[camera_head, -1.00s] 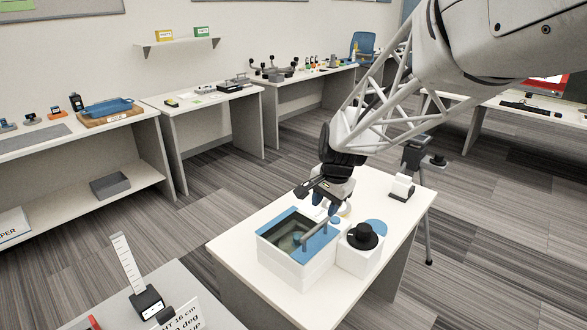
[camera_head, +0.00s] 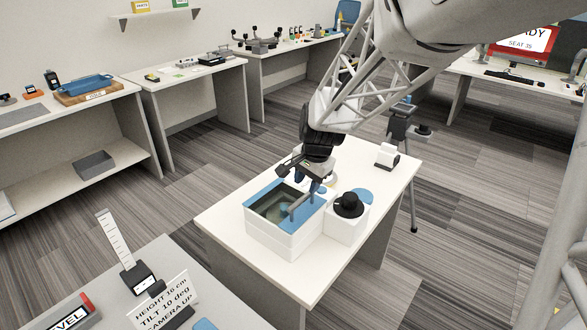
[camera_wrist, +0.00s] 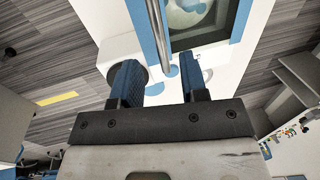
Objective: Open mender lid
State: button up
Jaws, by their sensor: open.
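The mender appears to be a white box (camera_head: 283,243) with a blue-framed top (camera_head: 263,191) on the small white table. The frame surrounds a dark window or opening; I cannot tell which. A grey bar handle (camera_head: 301,206) stands along its right side. In the wrist view the handle (camera_wrist: 156,28) runs beside the blue frame (camera_wrist: 238,20), and a pale round shape (camera_wrist: 187,12) shows inside. My gripper (camera_head: 311,178) is over the box's far side. Its blue fingers (camera_wrist: 157,82) are open and empty, with the handle's end just beyond the gap.
A white block with a black knob (camera_head: 348,205) adjoins the box on the right. A blue disc (camera_head: 362,195) and a small white device (camera_head: 387,155) are behind it. A sign (camera_head: 163,304) and ruler stand (camera_head: 116,247) occupy the front-left table.

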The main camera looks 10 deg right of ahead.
aim_at(304, 196)
jog(key=shift+w+a+f, duration=0.1)
jog(key=shift+f, duration=0.7)
jog(key=shift+w+a+f, duration=0.15)
jog(key=shift+f, duration=0.6)
jog(key=shift+w+a+f, duration=0.1)
jog(key=shift+f, duration=0.7)
grip_shut()
